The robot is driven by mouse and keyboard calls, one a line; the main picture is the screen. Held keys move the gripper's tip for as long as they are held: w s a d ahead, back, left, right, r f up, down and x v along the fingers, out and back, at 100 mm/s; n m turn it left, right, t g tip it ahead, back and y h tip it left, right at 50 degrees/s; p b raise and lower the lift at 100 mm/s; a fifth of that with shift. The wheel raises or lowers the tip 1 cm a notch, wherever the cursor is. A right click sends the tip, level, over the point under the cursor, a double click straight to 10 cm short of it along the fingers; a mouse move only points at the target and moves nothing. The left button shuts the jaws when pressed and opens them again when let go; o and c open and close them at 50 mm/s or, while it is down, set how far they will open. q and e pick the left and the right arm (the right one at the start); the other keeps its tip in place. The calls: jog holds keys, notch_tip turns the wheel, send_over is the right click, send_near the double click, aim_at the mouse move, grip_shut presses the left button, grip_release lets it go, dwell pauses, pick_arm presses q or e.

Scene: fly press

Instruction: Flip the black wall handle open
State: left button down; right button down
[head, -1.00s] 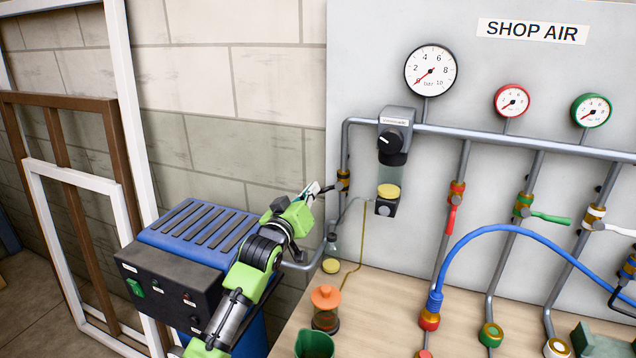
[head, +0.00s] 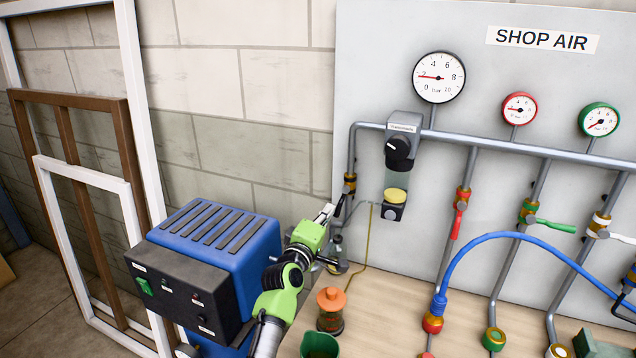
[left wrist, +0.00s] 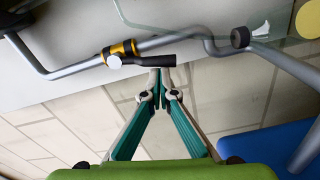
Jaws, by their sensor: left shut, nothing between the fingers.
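The black wall handle (left wrist: 150,61) sits on a brass-and-black valve (left wrist: 120,49) with a pale round hub in the left wrist view. The handle lies nearly along the grey pipe, at a small angle to it. In the head view the valve (head: 349,184) is on the vertical pipe at the board's left edge; the handle is too small to make out clearly there. My left gripper (head: 328,213) is shut and empty just below the valve. In the left wrist view its fingertips (left wrist: 161,78) meet at the handle's free end, touching or almost touching it. My right gripper is not in view.
The blue compressor (head: 215,240) stands left of my left arm. A filter unit (head: 400,145) hangs right of the valve. Large gauge (head: 438,77) reads about 2.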

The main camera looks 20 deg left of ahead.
pick_arm(q)
jog(key=shift+d+f+n, duration=0.3)
jog(key=shift+d+n, duration=0.3)
jog(key=shift+d, duration=0.1)
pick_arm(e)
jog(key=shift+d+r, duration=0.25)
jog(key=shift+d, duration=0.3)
pick_arm(q)
jog(key=shift+d, duration=0.1)
